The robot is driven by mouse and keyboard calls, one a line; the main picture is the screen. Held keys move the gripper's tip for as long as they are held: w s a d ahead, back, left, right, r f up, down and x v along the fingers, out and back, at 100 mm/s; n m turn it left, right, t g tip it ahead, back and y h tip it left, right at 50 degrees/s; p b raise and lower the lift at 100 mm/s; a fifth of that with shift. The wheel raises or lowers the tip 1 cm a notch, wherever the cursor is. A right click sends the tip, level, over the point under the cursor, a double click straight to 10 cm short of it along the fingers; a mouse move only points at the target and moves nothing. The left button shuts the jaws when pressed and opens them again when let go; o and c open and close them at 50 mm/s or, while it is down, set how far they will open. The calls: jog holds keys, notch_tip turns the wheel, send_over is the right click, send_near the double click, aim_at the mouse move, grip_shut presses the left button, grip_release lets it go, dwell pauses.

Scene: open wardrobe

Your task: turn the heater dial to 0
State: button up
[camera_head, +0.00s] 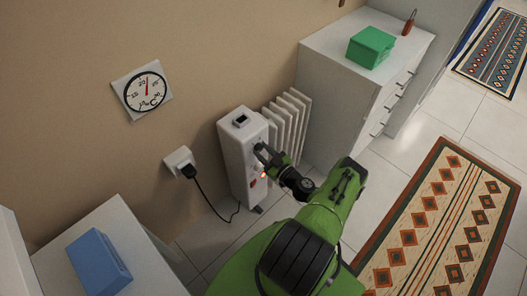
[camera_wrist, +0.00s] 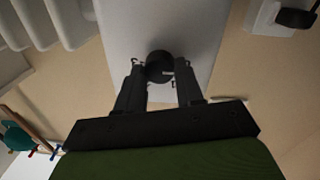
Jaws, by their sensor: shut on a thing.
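The white heater (camera_head: 240,160) stands against the wall, with its pale ribs (camera_head: 288,122) on its right side. My gripper (camera_head: 264,154) is at the heater's front face. In the wrist view the black round dial (camera_wrist: 160,67) sits on the pale heater face (camera_wrist: 115,25), between the two fingers of my gripper (camera_wrist: 160,78), which is shut on it. The dial's setting cannot be read. In the head view the gripper hides the dial. A small orange-red light (camera_head: 263,175) glows on the heater front, below the gripper.
A black plug (camera_head: 187,170) sits in a wall socket, its cord running to the floor by the heater. A thermometer (camera_head: 145,92) hangs on the wall. A white drawer unit (camera_head: 335,85) bears a green box (camera_head: 370,47). A blue box (camera_head: 98,262) lies at lower left.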

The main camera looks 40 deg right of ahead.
jog(key=shift+f, duration=0.1)
dwell(0.3)
jog(key=o, duration=1)
jog(key=shift+o, duration=0.2)
jog(key=s+p, duration=0.2)
jog(key=s, duration=1.3)
jog(key=shift+s+a+p, duration=0.3)
jog(key=shift+s+p, duration=0.1)
